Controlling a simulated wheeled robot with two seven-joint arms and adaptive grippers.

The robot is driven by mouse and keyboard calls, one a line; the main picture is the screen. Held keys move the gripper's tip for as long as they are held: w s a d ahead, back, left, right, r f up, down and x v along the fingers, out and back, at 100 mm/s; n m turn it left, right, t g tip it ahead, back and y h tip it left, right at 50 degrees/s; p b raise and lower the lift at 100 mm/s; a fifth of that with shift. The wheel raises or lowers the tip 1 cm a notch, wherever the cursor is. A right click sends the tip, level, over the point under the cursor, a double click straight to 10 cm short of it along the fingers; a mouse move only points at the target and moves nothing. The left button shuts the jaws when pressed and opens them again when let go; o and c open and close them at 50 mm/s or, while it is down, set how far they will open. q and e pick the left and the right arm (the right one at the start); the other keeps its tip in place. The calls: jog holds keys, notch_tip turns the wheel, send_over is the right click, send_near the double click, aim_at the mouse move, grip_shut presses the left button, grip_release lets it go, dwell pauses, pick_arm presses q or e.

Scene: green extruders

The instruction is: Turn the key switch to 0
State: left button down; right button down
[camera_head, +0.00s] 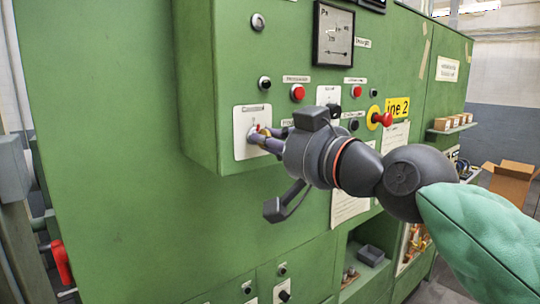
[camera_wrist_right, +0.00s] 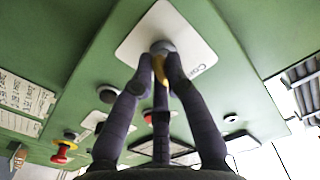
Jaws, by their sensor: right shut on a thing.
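The key switch (camera_wrist_right: 158,50) is a round grey switch on a white plate (camera_head: 243,112) at the lower left of the green control box. A yellowish key part (camera_wrist_right: 160,70) shows between my fingers in the right wrist view. My right gripper (camera_head: 262,138) reaches in from the right, and its dark fingers are closed around the key, at the plate. The fingers hide much of the switch in both views. The plate's label is partly covered, and I cannot read the position marks or which way the key points. My left gripper is not in view.
Red push buttons (camera_head: 297,92) and black knobs sit to the right on the green box (camera_head: 225,60). A red emergency stop (camera_head: 382,119) on yellow is near my right wrist. A red handle (camera_head: 62,262) is at the lower left. The panel's lower left is bare.

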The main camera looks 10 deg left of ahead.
jog(key=shift+f+n+b, duration=0.1)
jog(key=shift+n+b, duration=0.6)
jog(key=shift+n, duration=0.6)
jog(key=c, duration=1.2)
grip_release()
jog(key=shift+c, duration=0.2)
jog(key=shift+d, duration=0.1)
jog(key=v, duration=1.1)
jog(key=shift+s+d, duration=0.3)
